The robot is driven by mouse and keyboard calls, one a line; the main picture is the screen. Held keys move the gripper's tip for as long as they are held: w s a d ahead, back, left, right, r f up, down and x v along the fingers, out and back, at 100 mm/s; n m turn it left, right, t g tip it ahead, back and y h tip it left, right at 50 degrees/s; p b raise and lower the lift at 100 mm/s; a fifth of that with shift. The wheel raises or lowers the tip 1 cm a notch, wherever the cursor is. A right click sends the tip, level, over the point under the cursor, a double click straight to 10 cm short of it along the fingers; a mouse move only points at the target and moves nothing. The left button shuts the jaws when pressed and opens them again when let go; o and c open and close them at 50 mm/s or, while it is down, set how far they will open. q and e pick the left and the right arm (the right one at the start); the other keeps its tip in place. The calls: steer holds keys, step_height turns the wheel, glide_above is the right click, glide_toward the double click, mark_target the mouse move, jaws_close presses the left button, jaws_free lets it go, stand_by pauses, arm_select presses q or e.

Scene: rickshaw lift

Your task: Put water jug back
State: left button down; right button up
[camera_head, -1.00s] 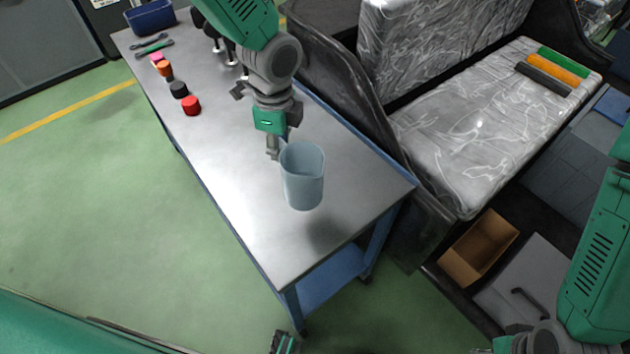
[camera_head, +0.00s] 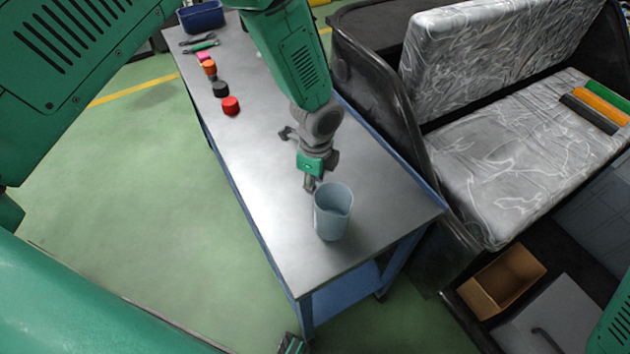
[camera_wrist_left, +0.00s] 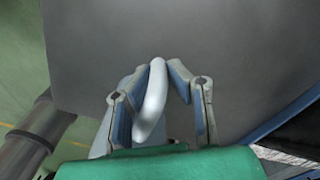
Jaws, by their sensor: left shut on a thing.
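The water jug (camera_head: 333,214) is pale blue and translucent. It stands upright at the near end of the metal table (camera_head: 270,170), its base at or very close to the top; I cannot tell whether it touches. My left gripper (camera_head: 311,183) is at the jug's handle side. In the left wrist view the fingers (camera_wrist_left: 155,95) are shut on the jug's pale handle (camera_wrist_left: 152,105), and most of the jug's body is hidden.
Red (camera_head: 231,105), black (camera_head: 220,89) and orange (camera_head: 209,67) caps stand farther back on the table, with tools and a blue bin (camera_head: 202,17) behind. A plastic-covered seat (camera_head: 520,155) is close on the right. An open cardboard box (camera_head: 503,280) lies below it.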

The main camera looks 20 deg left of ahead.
arm_select(q)
steer(key=c, duration=1.5)
jaws_free()
step_height(320, 180, up, 12)
steer(key=shift+w+r+b, duration=0.1)
steer(key=shift+w+b, duration=0.05)
steer(key=shift+b, duration=0.15)
steer(key=s+f+n, duration=0.3)
steer(key=s+f, duration=0.1)
steer(key=s+a+f+n, duration=0.1)
steer(key=s+f+n, duration=0.1)
steer(key=s+f, duration=0.3)
steer(key=s+a+f+n+h, duration=0.1)
steer(key=s+f+n, duration=0.2)
steer(key=s+f, duration=0.1)
steer(key=shift+s+a+f+n, duration=0.2)
steer(key=shift+s+f+n, duration=0.1)
steer(key=shift+s, duration=0.15)
steer(key=s+a+f+n, duration=0.1)
steer(key=s+a+n, duration=0.3)
steer(key=s, duration=0.2)
steer(key=s+a+f+n+y, duration=0.1)
steer(key=s+a+f+n, duration=0.1)
steer(key=s+n, duration=0.3)
steer(key=s+a, duration=0.1)
steer(key=s, duration=0.1)
steer(key=shift+s+a+t, duration=0.3)
steer(key=shift+a+t, duration=0.05)
steer(key=shift+t, duration=0.05)
